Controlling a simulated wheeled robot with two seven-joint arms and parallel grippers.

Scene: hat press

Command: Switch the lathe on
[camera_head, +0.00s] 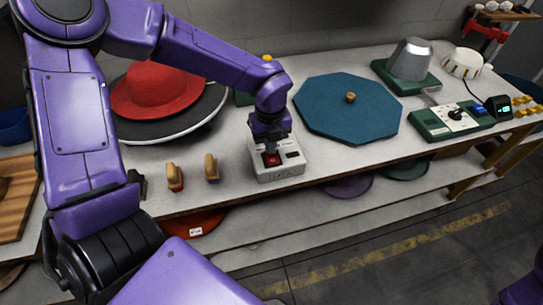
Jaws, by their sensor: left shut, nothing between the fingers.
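A small white switch box (279,172) stands near the front edge of the bench, with a red switch (271,159) and a dark part on its top. My left gripper (271,149) points down right over the red switch, shut and empty. I cannot tell whether its fingertips touch the switch. The turquoise octagonal board (345,113) with a wooden knob in its middle lies to the right of the box; I cannot tell which machine the box serves. My right gripper is not in view.
Two wooden-handled tools (211,168) stand left of the box. A red hat (155,90) lies on a round dark disc behind them. A green control unit (447,119) and a grey metal form (409,58) stand at right. A lower shelf (300,218) runs beneath the bench (345,165).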

